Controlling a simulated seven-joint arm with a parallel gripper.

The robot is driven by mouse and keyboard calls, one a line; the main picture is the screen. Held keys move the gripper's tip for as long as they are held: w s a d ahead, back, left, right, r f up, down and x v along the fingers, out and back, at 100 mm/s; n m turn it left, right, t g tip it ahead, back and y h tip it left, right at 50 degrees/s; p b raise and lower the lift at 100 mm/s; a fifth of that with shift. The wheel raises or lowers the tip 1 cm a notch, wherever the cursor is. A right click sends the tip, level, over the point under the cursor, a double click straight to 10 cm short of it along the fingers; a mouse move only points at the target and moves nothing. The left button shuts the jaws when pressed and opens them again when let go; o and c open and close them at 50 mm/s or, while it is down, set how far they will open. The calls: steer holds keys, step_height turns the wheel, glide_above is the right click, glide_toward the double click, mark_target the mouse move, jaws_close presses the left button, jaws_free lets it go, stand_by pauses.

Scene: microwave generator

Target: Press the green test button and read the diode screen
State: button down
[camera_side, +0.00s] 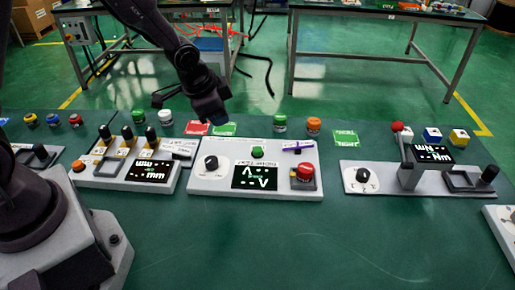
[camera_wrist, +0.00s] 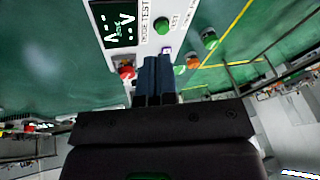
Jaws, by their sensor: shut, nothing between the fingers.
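The green test button (camera_side: 258,152) sits at the upper middle of the white central panel (camera_side: 225,187); it also shows in the wrist view (camera_wrist: 162,25). The diode screen (camera_side: 256,177), black with white V-like marks and a small green mark, is just below the button; it is at the upper left in the wrist view (camera_wrist: 115,25). My gripper (camera_side: 222,121) hangs above and behind the panel, left of the button and apart from it. In the wrist view the two dark fingers (camera_wrist: 156,60) are together, with nothing between them.
The central panel also carries a black knob (camera_side: 211,162), a red button (camera_side: 304,173) and a purple marker (camera_side: 297,146). Other panels stand at left (camera_side: 100,182) and right (camera_side: 350,184). Coloured jars and cards line the back. The green table front is clear.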

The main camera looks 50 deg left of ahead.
steer(key=w+d+f+m+t, duration=0.1)
steer(key=w+f+m+t, duration=0.15)
steer(key=w+f, duration=0.2)
step_height(320, 180, up, 4)
steer(key=m+t+h, duration=0.2)
steer(key=m, duration=0.1)
glide_above(258, 150)
steer(key=shift+f, duration=0.15)
steer(key=shift+f, duration=4.45)
steer(key=shift+f, duration=0.1)
steer(key=shift+f, duration=0.3)
